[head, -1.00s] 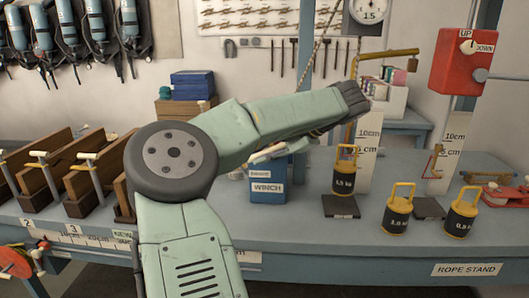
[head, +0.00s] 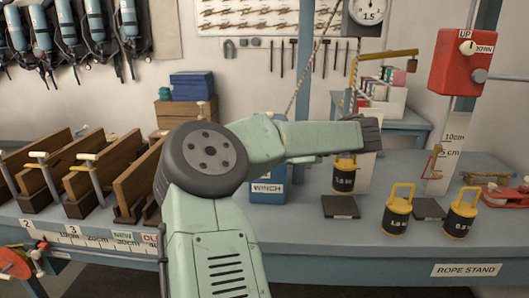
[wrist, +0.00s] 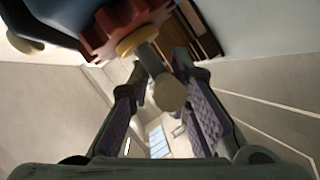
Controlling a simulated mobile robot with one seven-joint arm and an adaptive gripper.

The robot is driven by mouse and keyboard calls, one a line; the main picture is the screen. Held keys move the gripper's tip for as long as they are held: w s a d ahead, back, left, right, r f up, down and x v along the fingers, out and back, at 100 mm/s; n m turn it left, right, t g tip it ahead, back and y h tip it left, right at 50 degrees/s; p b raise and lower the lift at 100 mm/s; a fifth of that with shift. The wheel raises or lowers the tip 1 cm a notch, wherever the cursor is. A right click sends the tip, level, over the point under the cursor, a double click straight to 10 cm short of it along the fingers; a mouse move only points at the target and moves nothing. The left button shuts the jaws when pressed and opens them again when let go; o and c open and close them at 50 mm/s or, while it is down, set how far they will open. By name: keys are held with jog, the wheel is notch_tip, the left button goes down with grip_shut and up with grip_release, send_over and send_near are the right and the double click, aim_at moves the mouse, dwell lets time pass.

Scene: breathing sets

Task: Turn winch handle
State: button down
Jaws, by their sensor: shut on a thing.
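The blue winch box (head: 268,191), labelled WINCH, stands on the bench behind my arm, which covers its upper part. In the wrist view, the winch handle's pale round grip (wrist: 170,96) on a grey stem sits between the fingers of my gripper (wrist: 160,82), which is shut on it. A red toothed wheel (wrist: 125,28) with a yellowish hub is just beyond.
Two more weights, one (head: 398,212) and another (head: 461,215), stand to the right. A red UP/DOWN box (head: 465,62) is at the upper right. Wooden boards with clamps (head: 85,180) fill the left. A round dial (head: 367,12) hangs above.

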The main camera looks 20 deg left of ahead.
jog(key=shift+w+r, duration=0.15)
jog(key=shift+r, duration=0.3)
jog(key=c, duration=1.8)
grip_release()
jog(key=shift+a, duration=0.1)
jog(key=o, duration=0.4)
jog(key=shift+f, duration=0.2)
jog(key=shift+o, duration=0.3)
jog(key=shift+f, duration=0.1)
